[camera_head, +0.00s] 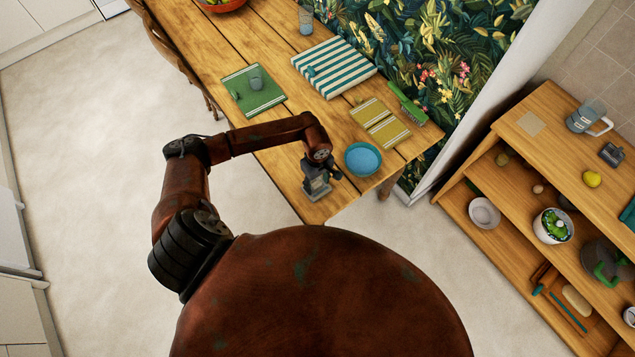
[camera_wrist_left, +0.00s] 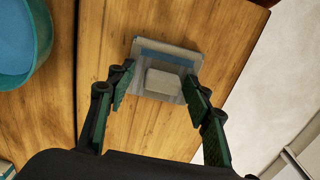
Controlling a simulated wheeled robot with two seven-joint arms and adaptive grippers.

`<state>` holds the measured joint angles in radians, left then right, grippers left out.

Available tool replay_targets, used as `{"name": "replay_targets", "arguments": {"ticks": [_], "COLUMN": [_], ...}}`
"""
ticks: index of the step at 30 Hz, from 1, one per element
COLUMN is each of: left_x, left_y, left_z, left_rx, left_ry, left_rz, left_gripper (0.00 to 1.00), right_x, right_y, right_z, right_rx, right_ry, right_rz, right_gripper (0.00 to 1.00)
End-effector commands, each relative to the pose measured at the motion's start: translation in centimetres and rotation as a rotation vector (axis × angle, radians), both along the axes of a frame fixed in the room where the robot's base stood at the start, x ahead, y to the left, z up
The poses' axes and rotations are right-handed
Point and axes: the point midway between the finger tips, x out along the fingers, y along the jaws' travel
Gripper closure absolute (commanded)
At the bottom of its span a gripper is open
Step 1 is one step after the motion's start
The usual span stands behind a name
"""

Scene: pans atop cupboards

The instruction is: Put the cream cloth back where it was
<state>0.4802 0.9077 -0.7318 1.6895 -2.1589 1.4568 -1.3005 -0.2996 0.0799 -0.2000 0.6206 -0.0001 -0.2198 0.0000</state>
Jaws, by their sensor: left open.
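My left gripper (camera_head: 318,180) is over the near end of the table and points down. In the left wrist view my left gripper (camera_wrist_left: 160,95) is open, its fingers to either side of a small greyish item (camera_wrist_left: 164,56) with a blue band and a pale block on it. I cannot tell what this item is or whether the fingers touch it. My right gripper is not in view.
A blue bowl (camera_head: 362,158) stands close right of my left gripper. A yellow striped cloth (camera_head: 380,124), a green brush (camera_head: 407,103), a green mat (camera_head: 253,91) and a teal-striped cloth (camera_head: 334,66) lie farther along the table (camera_head: 270,50). The shelf unit (camera_head: 500,175) holds several items.

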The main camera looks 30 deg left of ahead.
Motion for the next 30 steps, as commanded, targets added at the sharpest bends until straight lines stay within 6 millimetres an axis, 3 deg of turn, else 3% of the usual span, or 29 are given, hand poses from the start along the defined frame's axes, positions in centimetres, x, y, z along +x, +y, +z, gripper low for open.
{"name": "replay_targets", "arguments": {"ticks": [8, 21, 30], "left_x": [0.2, 0.1, 0.0], "left_y": [0.0, 0.1, 0.0], "left_z": [1.3, 10.0, 12.3], "left_rx": [0.0, 0.001, 0.0], "left_ry": [-0.003, -0.004, -0.001], "left_rz": [-0.001, -0.002, 0.0], "left_gripper": [0.53, 0.53, 0.53], "right_x": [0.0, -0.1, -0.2], "right_y": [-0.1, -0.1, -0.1], "right_z": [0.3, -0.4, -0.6], "right_rx": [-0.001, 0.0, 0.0], "right_ry": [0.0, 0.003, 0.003], "right_rz": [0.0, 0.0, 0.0], "right_gripper": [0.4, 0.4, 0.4]}}
